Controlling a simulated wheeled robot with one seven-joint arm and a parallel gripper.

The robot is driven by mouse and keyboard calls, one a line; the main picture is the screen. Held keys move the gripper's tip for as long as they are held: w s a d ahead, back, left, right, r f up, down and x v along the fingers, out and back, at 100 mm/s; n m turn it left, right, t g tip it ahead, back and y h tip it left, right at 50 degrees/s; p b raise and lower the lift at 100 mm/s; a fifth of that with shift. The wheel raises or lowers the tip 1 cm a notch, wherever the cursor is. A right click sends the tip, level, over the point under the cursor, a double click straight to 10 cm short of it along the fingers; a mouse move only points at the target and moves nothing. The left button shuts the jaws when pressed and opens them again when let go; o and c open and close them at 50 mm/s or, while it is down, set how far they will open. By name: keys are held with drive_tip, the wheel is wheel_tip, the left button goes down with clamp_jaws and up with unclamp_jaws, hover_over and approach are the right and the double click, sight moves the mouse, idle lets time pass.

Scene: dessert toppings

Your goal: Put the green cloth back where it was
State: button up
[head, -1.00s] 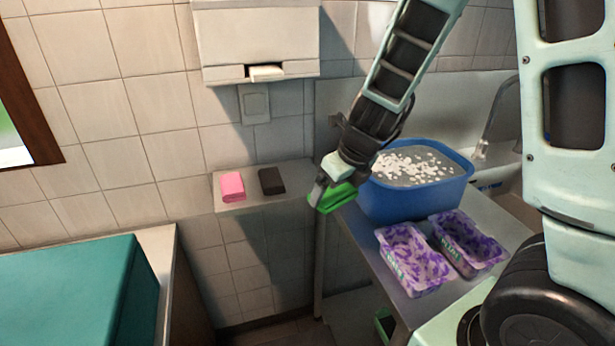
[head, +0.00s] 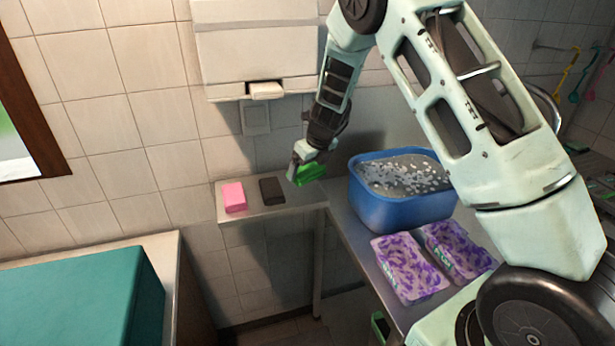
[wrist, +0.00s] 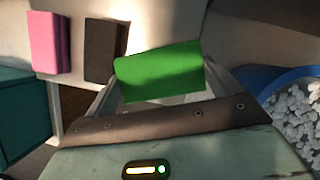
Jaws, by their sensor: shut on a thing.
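My gripper (head: 297,172) is shut on the green cloth (head: 310,172), a folded bright green block. In the head view it is just right of the dark cloth, above or near the right end of the small wall shelf (head: 290,206). In the wrist view the green cloth (wrist: 160,70) lies across the fingers, and the pink cloth (wrist: 46,42) and dark brown cloth (wrist: 101,50) are to its left. In the head view the pink cloth (head: 234,197) and dark cloth (head: 271,191) lie side by side on the shelf. I cannot tell whether the green cloth touches the shelf.
A blue tub (head: 395,211) with white bits in grey liquid stands on the metal table right of my gripper. Two purple-patterned packs (head: 408,266) lie in front of it. A white dispenser (head: 255,50) hangs on the wall above. A teal box (head: 75,300) is at lower left.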

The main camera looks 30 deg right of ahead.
sight(307, 180)
wheel_tip(307, 180, down, 4)
drive_tip(key=shift+w+f+p, duration=0.1)
drive_tip(key=shift+w+p, duration=0.05)
drive_tip(key=shift+p, duration=0.3)
drive_tip(key=shift+f, duration=0.2)
